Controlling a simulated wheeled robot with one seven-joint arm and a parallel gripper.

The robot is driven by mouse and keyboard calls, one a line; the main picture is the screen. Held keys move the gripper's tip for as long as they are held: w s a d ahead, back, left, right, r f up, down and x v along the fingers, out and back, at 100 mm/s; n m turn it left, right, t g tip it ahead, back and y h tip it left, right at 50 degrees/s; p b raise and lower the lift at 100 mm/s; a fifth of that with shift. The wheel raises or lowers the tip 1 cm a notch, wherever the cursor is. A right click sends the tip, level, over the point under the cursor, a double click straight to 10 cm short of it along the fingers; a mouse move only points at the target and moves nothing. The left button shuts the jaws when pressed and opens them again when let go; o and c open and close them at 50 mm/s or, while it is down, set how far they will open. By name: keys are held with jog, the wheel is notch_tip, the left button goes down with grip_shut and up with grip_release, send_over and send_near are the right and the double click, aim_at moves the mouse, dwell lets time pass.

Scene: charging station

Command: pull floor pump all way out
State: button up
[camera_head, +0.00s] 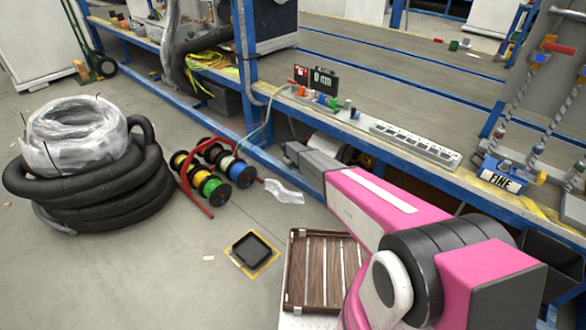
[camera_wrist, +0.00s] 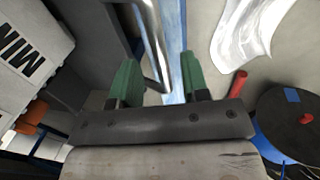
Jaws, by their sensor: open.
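My gripper (camera_wrist: 160,78) shows in the wrist view with its two green fingertips well apart. A bent shiny metal bar (camera_wrist: 153,42), like a handle, runs between the fingers, closer to the left one. I cannot tell whether it touches a finger. It seems to join a dark grey body at the left, but I cannot tell for sure that this is the floor pump. In the head view my arm reaches toward the underside of the bench, and its fingertips cannot be made out. No floor pump can be clearly identified there. A black display (camera_head: 323,80) on the bench reads 0 cm.
A wire spool rack (camera_head: 212,172) stands left of my arm, near a crumpled plastic sheet (camera_head: 284,191). A blue-framed bench (camera_head: 420,160) runs above. A slatted wooden tray (camera_head: 322,270) and a black tray (camera_head: 251,250) lie in front. Coiled black hose (camera_head: 95,190) sits at left.

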jog(key=shift+w+d+f, duration=0.1)
jog(key=shift+d+f, duration=0.05)
jog(key=shift+f, duration=0.8)
